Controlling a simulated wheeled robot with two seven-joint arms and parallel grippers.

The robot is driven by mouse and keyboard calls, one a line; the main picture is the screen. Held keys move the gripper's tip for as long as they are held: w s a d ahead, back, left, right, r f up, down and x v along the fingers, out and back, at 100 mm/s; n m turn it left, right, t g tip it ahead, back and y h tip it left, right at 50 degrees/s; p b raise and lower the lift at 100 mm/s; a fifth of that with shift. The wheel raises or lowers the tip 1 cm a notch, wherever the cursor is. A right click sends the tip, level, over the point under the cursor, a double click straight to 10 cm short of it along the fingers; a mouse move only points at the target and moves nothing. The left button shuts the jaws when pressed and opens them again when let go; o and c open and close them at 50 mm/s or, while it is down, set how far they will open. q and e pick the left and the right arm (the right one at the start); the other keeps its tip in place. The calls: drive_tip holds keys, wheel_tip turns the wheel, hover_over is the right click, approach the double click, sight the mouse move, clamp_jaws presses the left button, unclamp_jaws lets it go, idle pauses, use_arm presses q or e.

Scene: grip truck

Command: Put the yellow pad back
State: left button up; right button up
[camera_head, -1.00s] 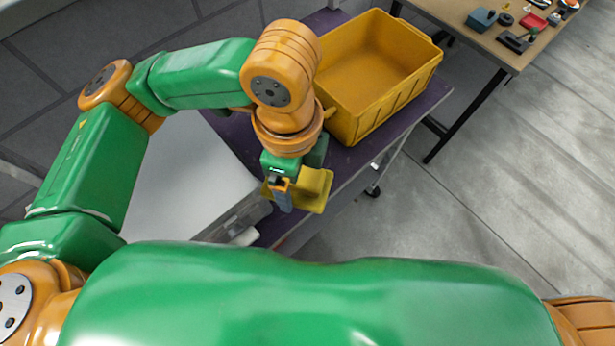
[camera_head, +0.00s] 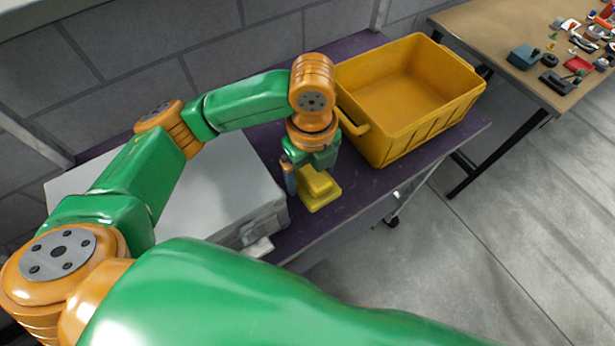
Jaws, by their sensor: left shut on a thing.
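The yellow pad (camera_head: 321,198) shows just below my left gripper (camera_head: 311,180), over the purple table top between the grey case and the yellow crate. It looks stepped, with a raised block on a wider flat base. My left gripper is shut on it, pointing down. The fingers partly hide the pad's far side. I cannot tell whether the pad's base touches the table. My right gripper is not in view.
A yellow open crate (camera_head: 472,96) stands empty right of my gripper. A light grey case (camera_head: 222,185) lies on the left of the purple table (camera_head: 345,221). A wooden table (camera_head: 480,28) with tools and small parts stands at the upper right. Clear floor lies at the right.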

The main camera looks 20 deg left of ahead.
sight(308, 171)
use_arm(q)
drive_tip(key=f, duration=0.1)
drive_tip(key=w+a+f, duration=0.1)
drive_tip(key=w+f, duration=0.1)
drive_tip(key=shift+w+a+f, duration=0.2)
drive_tip(key=shift+w+f, duration=0.05)
drive_tip(key=shift+f, duration=0.1)
drive_tip(key=shift+f+p, duration=0.3)
drive_tip(key=shift+f, duration=1)
drive_tip(key=shift+f, duration=0.15)
drive_tip(key=o, duration=0.9)
wheel_tip(308, 171, up, 12)
drive_tip(key=shift+r, duration=0.2)
